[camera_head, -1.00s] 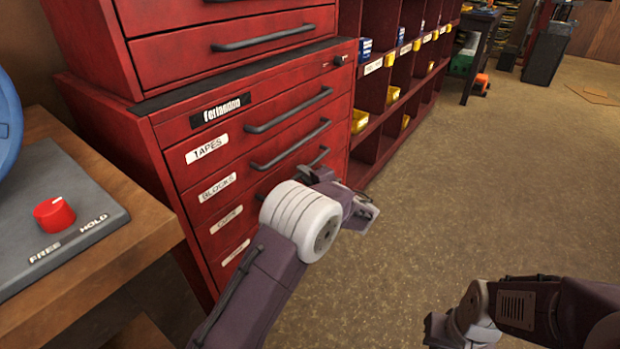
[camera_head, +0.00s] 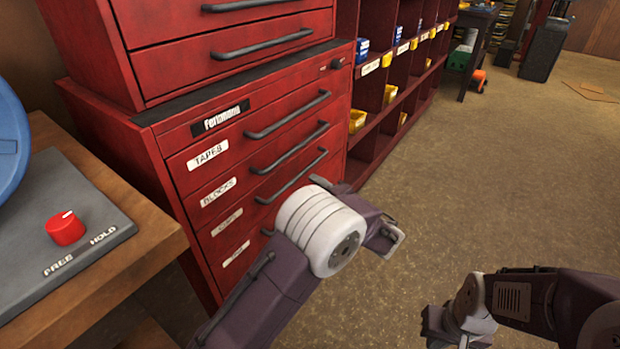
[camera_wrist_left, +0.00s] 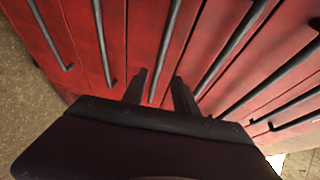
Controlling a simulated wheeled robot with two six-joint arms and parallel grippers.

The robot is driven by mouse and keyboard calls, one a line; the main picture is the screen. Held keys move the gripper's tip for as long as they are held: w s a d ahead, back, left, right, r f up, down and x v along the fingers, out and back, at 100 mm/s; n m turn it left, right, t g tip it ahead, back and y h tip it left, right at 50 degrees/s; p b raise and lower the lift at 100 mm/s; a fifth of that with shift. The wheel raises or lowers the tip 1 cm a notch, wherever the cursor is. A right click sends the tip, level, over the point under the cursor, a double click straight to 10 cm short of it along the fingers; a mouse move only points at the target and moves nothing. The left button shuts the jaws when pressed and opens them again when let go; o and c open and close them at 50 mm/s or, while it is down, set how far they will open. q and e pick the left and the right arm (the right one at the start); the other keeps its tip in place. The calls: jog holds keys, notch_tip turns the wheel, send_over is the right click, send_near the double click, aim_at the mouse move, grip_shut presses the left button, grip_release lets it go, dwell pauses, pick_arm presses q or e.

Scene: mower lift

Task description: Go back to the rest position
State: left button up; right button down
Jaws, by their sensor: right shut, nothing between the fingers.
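My left arm reaches in from the bottom of the head view, in front of the red drawer cabinet (camera_head: 235,165). Its wrist end is beyond the white joint, to the right of the drawer handles, and its fingertips are hard to make out there. In the left wrist view my left gripper (camera_wrist_left: 159,84) has two dark fingers apart with nothing between them, facing the red drawer fronts (camera_wrist_left: 135,45). My right gripper (camera_head: 432,326) is low at the lower right over the floor, shut and empty, partly hidden by its own arm.
A wooden bench (camera_head: 150,235) at left holds a grey panel with a red FREE/HOLD knob (camera_head: 66,228) and a blue disc (camera_head: 12,135). Red shelves (camera_head: 375,125) with small bins stand beyond the cabinet. The brown floor (camera_head: 500,180) at right is open.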

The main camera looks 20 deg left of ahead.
pick_arm(q)
jog(key=shift+s+d, duration=0.1)
jog(key=shift+s, duration=0.05)
jog(key=s+a+f+n+g+h+p, duration=0.1)
jog(key=s+a+f+g, duration=0.25)
jog(key=s, duration=0.25)
jog(key=s+a+f+n+g+h, duration=0.1)
jog(key=s+a+f+g+h, duration=0.1)
jog(key=s+a+f+g, duration=0.25)
jog(key=s+d+n+g+h+p, duration=0.1)
jog(key=s+d+n+h, duration=0.2)
jog(key=s, duration=0.5)
jog(key=s+d+n+g+h+p, duration=0.1)
jog(key=s+n+h, duration=0.1)
jog(key=s+h, duration=0.45)
notch_tip(320, 180, up, 37)
jog(key=s+p, duration=0.2)
jog(key=p, duration=3.6)
jog(key=shift+d+r+n, duration=0.2)
jog(key=shift+d+n, duration=0.05)
jog(key=shift+n, duration=0.15)
